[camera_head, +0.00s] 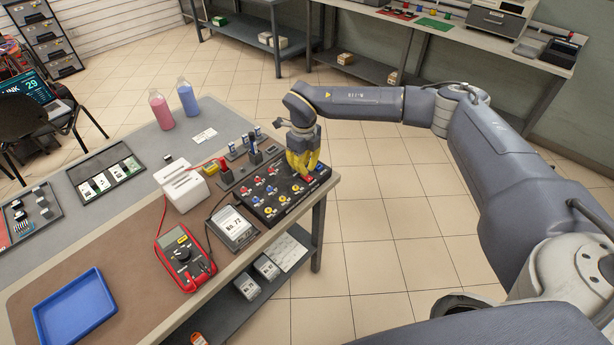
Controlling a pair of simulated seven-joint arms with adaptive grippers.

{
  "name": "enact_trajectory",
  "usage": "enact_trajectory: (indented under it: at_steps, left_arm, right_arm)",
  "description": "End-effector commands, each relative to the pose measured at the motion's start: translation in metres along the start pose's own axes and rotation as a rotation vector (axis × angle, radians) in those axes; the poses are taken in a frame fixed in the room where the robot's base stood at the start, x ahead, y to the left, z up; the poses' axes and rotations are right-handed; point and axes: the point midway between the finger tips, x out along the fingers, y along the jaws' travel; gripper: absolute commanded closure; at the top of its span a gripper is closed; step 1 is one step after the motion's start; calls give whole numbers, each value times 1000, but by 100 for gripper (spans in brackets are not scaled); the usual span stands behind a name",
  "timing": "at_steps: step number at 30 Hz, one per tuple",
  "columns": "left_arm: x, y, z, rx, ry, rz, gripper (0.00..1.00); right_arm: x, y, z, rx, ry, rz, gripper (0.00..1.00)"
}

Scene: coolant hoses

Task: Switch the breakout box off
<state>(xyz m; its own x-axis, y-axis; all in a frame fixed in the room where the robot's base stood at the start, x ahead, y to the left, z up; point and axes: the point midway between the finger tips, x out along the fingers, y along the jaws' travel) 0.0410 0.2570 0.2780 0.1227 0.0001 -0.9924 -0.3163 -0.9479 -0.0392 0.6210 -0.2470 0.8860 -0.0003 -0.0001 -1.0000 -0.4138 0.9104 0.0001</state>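The breakout box (268,211) is a black panel with rows of red, blue and yellow fittings. It lies near the right edge of the workbench. My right gripper (305,174) has yellow fingers and points down over the box's far right end. A red part, perhaps a switch (308,179), shows right at its fingertips; I cannot tell whether they touch it. The fingers look close together, but the gap between them is too small to judge. The switch's position cannot be read. My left gripper is not in view.
A white block-shaped holder (181,188), a labelled device (233,228) and a red multimeter (184,258) sit left of the box. A blue tray (76,308) lies at the near left. Pink (161,111) and blue (187,98) bottles stand at the back. Open floor lies right of the bench.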

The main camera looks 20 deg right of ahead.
Motion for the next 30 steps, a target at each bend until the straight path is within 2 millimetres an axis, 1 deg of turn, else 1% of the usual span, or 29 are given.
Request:
enact_trajectory:
  at_steps: [30]
  left_arm:
    - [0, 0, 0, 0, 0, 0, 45]
  right_arm:
    - [13, 0, 0, 0, -1, 0, 100]
